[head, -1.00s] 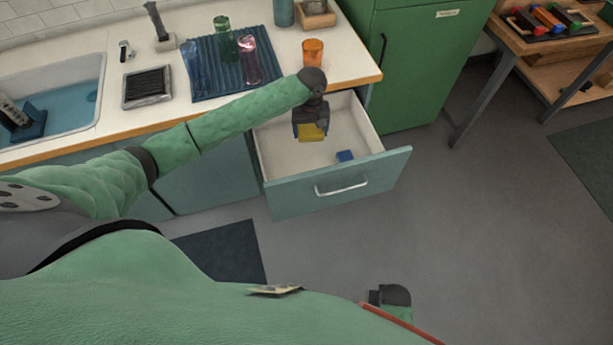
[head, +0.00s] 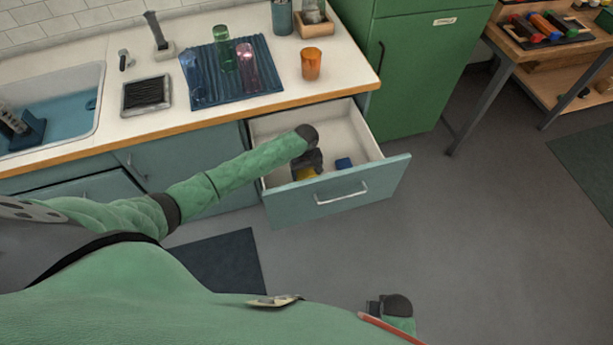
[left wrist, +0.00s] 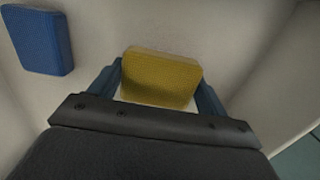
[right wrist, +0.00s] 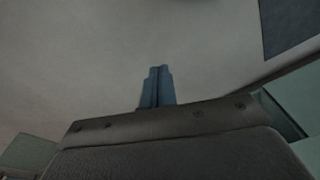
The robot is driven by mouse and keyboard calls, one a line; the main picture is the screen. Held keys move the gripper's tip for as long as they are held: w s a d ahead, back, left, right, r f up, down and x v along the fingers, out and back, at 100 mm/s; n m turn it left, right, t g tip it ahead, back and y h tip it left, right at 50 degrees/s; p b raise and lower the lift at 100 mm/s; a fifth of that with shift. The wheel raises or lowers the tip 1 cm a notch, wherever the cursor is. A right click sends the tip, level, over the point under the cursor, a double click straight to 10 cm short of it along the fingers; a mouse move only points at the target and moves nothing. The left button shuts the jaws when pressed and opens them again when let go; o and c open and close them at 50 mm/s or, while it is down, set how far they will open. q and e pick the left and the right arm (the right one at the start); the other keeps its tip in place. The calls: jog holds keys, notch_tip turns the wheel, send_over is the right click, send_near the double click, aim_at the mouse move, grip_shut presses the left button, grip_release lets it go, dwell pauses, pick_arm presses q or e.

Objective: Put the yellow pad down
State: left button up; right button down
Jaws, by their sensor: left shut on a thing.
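The yellow pad (left wrist: 160,77) is between the blue fingers of my left gripper (left wrist: 160,88) in the left wrist view, and the gripper is shut on it. In the head view the left gripper (head: 307,170) is inside the open drawer (head: 350,130), and the yellow pad (head: 305,174) shows partly under it, low near the drawer floor. Whether the pad touches the floor I cannot tell. My right gripper (right wrist: 157,87) has its fingers together with nothing between them; it hangs over the grey floor, away from the drawer.
A blue pad (head: 344,163) lies in the drawer to the right of the left gripper; it also shows in the left wrist view (left wrist: 38,38). The drawer front (head: 340,190) and walls surround the gripper. The counter with an orange cup (head: 311,64) stands above.

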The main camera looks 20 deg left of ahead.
aim_at(307, 177)
pick_arm(q)
notch_tip(307, 177, down, 3)
jog(key=shift+f, duration=0.2)
pick_arm(e)
jog(key=shift+s+d+f, duration=0.15)
jog(key=shift+s+f, duration=0.1)
jog(key=shift+f, duration=0.4)
jog(key=shift+s+d+f, duration=0.1)
jog(key=shift+s+f, duration=0.15)
jog(key=shift+f, duration=0.35)
pick_arm(q)
jog(key=shift+f, duration=0.15)
jog(key=o, duration=1)
jog(key=shift+r, duration=0.5)
jog(key=r, duration=0.6)
jog(key=r+b, duration=0.1)
jog(key=r, duration=0.2)
jog(key=shift+w+a+r, duration=0.15)
jog(key=shift+w+r, duration=0.15)
jog(key=shift+r, duration=0.85)
pick_arm(e)
notch_tip(307, 177, up, 7)
jog(key=w+a, duration=0.1)
jog(key=w, duration=0.1)
